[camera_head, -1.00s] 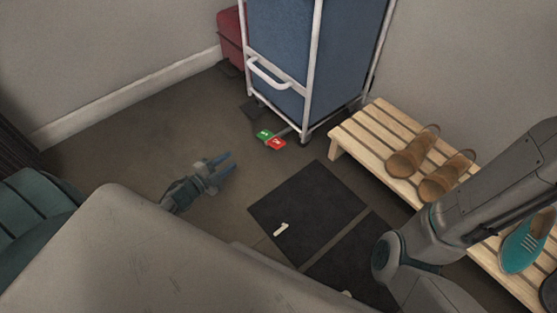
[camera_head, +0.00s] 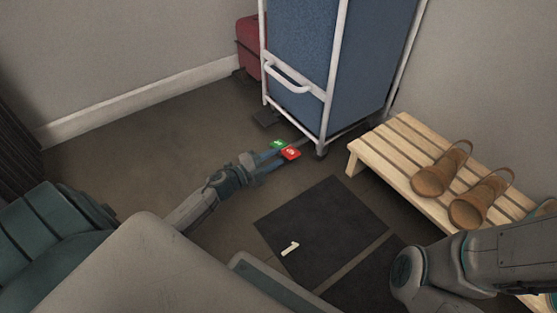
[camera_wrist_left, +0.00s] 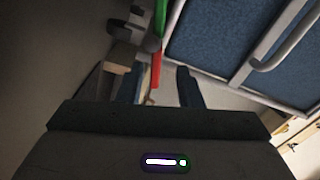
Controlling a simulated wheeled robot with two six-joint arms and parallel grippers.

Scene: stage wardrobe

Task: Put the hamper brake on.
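The blue hamper (camera_head: 306,50) stands in a white tube frame on castors; its panel also shows in the wrist view (camera_wrist_left: 215,40). At its base, low over the floor, are a green pedal (camera_head: 279,144) and a red pedal (camera_head: 291,153) side by side, each with a small white mark too small to read. My left gripper (camera_head: 273,162) is low, its blue fingers pointing at the pedals, very close to them. In the wrist view the fingers (camera_wrist_left: 159,84) are apart, with the red pedal (camera_wrist_left: 156,72) showing between and beyond them; contact cannot be told. My right gripper is out of view.
A slatted wooden rack (camera_head: 398,150) with brown shoes (camera_head: 437,178) stands right of the hamper. A red case (camera_head: 249,45) is behind it at the left. Dark floor mats (camera_head: 325,215) lie in front. The floor left of my left arm is clear.

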